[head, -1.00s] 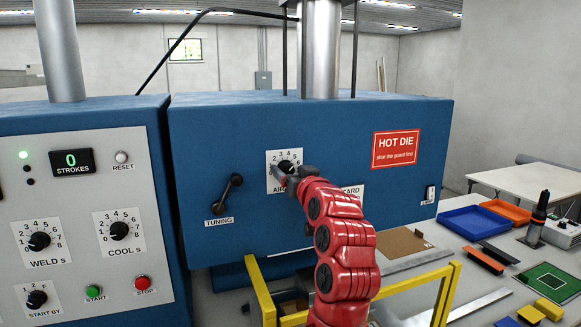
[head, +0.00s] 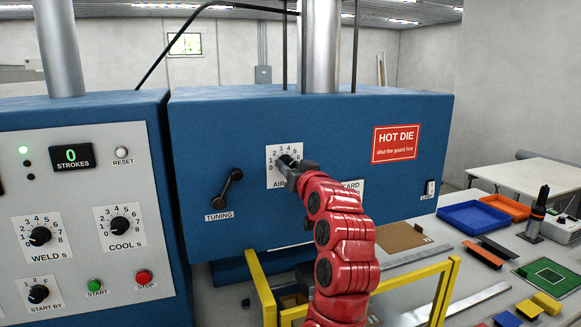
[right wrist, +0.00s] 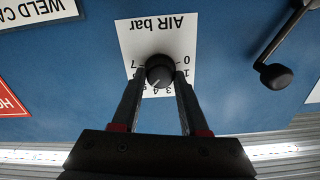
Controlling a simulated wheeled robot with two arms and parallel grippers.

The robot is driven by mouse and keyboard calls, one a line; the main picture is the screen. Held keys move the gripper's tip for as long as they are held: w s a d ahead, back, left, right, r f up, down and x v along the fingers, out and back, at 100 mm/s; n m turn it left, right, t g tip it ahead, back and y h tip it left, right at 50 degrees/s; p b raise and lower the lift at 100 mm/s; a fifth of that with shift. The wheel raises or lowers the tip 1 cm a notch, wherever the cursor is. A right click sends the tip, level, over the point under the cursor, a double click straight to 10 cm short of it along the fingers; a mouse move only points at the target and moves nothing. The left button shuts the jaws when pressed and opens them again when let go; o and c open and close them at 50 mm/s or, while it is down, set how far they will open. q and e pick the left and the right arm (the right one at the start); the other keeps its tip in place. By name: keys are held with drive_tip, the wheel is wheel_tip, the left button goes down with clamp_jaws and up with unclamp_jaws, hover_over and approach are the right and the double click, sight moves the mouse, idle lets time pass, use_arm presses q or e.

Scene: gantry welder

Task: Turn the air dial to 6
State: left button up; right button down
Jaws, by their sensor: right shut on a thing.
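The air dial (head: 284,161) is a black knob on a white plate on the blue press head. The plate is numbered 0 to 7. In the head view my right gripper (head: 290,167) is at the dial and covers its right side and part of the scale. In the right wrist view, where the plate appears upside down, the black knob (right wrist: 159,68) is between the two fingers, and the gripper is shut on it. A pale mark on the knob seems to point near 4, but it is small. My left gripper is not in view.
A black tuning lever (head: 228,188) sits left of the dial. A red HOT DIE sign (head: 395,142) is to the right. A yellow guard frame (head: 262,290) stands below. The control panel (head: 75,190) with other dials is at left. Trays (head: 473,216) lie on the right table.

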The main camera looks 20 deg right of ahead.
drive_tip(key=shift+m+p, duration=1.15)
drive_tip(key=shift+m, duration=1.65)
drive_tip(key=shift+c, duration=2.1)
unclamp_jaws()
drive_tip(key=shift+d, duration=0.1)
drive_tip(key=shift+s, duration=0.1)
